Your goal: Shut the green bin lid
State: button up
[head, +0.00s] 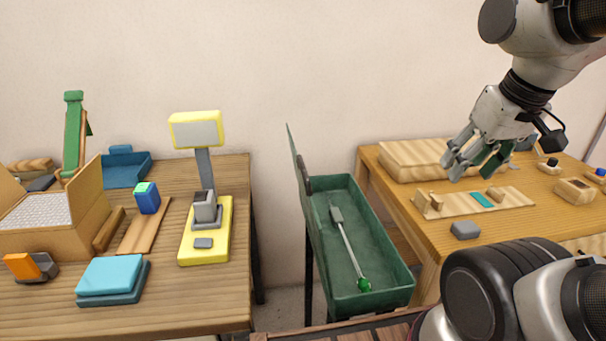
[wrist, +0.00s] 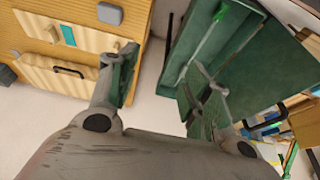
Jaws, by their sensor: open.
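The green bin (head: 385,302) stands between the two tables. Its green lid (head: 300,185) stands open, almost upright, along the bin's left side and has a dark handle. A rod (head: 350,248) with a grey block at one end and a green knob at the other lies inside the bin. My gripper (head: 462,160) is open and empty, above the right table and clear of the lid. In the wrist view, my gripper (wrist: 165,85) has its fingers spread. The green bin (wrist: 243,38) shows behind the right finger, which partly hides it.
The right table (head: 560,215) holds wooden boards and small blocks below my gripper. The left table (head: 165,305) holds a yellow device (head: 207,240), a teal box (head: 112,277), a blue tray (head: 128,170) and a wooden box (head: 60,235). A gap lies between the left table and bin.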

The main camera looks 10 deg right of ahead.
jog(key=shift+a, duration=0.1)
jog(key=c, duration=0.3)
jog(key=w+a+n, duration=0.1)
jog(key=a, duration=0.1)
jog(key=w+a+f+n+g, duration=0.1)
jog(key=a, duration=0.1)
jog(key=w+a+n, duration=0.1)
jog(key=a, duration=0.1)
jog(key=shift+f+y, duration=0.25)
jog(key=shift+y, duration=0.15)
grip_shut()
jog(key=w+a+r+n+g+h, duration=0.15)
jog(key=a+n, duration=0.25)
jog(key=a, duration=0.6)
jog(key=w+a+r+n+g, duration=0.15)
jog(key=a+n, duration=0.25)
jog(key=a, duration=0.6)
jog(key=w+a+r+n+h, duration=0.1)
jog(key=w+a+n, duration=0.25)
jog(key=a, duration=0.75)
notch_tip(320, 180, up, 5)
jog(key=n, duration=0.3)
jog(key=d+f, duration=0.5)
jog(key=f, duration=0.5)
jog(key=shift+d+h, duration=0.3)
jog(key=shift+h, duration=0.05)
